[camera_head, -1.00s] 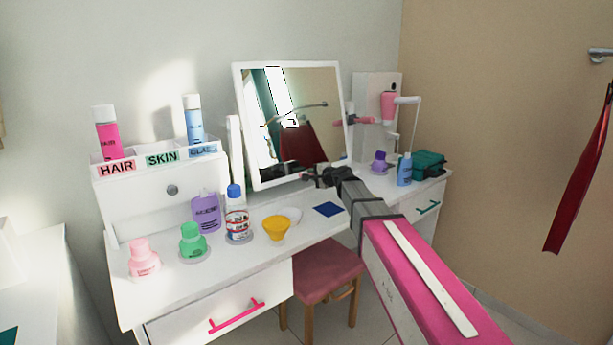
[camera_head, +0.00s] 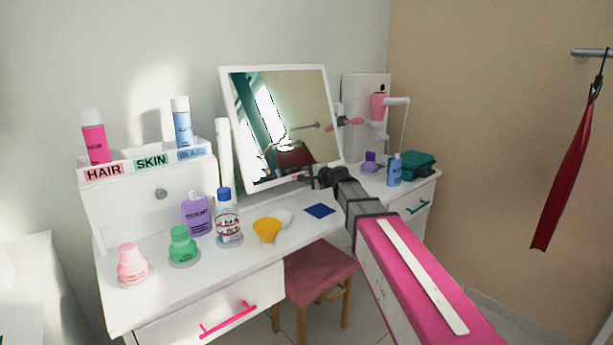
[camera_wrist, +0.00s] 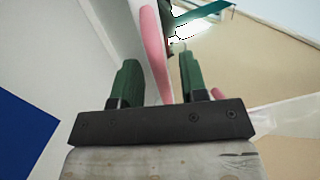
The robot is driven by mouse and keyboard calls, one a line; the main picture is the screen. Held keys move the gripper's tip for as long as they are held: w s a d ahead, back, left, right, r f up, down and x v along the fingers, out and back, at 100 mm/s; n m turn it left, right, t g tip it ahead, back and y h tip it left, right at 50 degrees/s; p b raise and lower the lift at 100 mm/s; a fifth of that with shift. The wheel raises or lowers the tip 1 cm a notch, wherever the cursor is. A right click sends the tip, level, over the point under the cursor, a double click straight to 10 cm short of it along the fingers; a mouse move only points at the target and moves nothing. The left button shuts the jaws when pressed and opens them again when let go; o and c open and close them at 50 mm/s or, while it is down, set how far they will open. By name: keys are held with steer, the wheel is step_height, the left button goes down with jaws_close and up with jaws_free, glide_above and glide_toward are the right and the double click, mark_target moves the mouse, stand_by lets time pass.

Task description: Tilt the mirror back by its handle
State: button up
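The mirror (camera_head: 318,108) has a white frame and stands at the back of the white dressing table, leaning slightly. My gripper (camera_head: 317,178) is at the mirror's lower right part. In the wrist view, the two green-padded fingers of my gripper (camera_wrist: 160,82) are apart. The pink handle (camera_wrist: 152,45) runs between them, alongside the mirror's edge, with visible gaps on both sides. I cannot tell whether either finger touches it.
Bottles and jars, including a purple bottle (camera_head: 197,214) and a yellow cup (camera_head: 266,230), stand left of my arm. A blue square (camera_head: 320,210) lies in front of the mirror. A pink stool (camera_head: 315,275) stands below.

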steer(key=v, duration=0.9)
steer(key=shift+s+d, duration=0.25)
steer(key=shift+s, duration=0.05)
